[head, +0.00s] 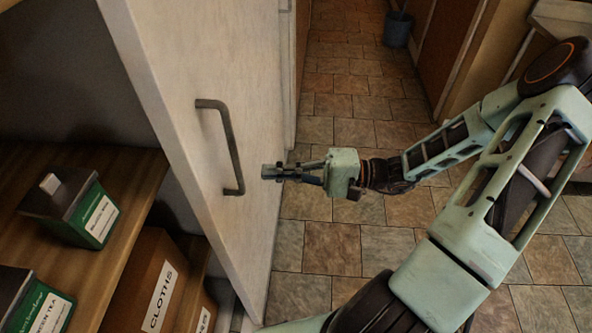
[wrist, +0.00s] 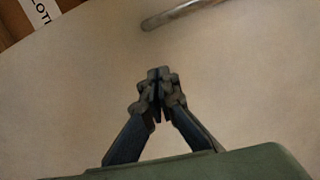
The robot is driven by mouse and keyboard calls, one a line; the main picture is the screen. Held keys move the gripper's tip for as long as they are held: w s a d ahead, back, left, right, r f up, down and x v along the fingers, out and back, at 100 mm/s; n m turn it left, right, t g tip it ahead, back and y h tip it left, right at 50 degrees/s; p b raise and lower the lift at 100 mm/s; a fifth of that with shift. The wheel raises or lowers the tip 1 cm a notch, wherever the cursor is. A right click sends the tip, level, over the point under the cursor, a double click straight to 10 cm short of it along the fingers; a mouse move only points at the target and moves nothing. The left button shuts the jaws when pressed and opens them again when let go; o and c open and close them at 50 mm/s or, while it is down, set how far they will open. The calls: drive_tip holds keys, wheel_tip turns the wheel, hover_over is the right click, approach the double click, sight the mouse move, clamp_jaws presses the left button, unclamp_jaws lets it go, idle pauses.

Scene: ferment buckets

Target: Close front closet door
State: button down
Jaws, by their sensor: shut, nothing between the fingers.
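The closet door (head: 185,70) is a tall pale panel standing open in the head view, with shelves visible to its left. A dark bar handle (head: 232,150) is fixed upright on its face. My gripper (head: 267,172) is shut and empty, just right of the handle's lower part and in front of the door face. In the wrist view the shut fingertips (wrist: 158,75) point at the pale door surface (wrist: 80,80), and the handle's end (wrist: 175,14) shows above them. I cannot tell whether the fingertips touch the door.
Closet shelves (head: 130,185) hold green boxes (head: 95,215) and a brown box labelled CLOTHS (head: 150,285). A tiled floor (head: 335,240) lies open right of the door and runs back to a blue bucket (head: 398,29). A brown door (head: 445,55) stands at the back right.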

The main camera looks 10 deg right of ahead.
drive_tip(key=shift+s+a+r, duration=0.15)
drive_tip(key=shift+s+a, duration=0.6)
drive_tip(key=shift+a, duration=0.25)
drive_tip(key=shift+s+a+r, duration=0.1)
drive_tip(key=shift+s+a, duration=0.65)
drive_tip(key=shift+a, duration=0.2)
drive_tip(key=shift+s, duration=0.2)
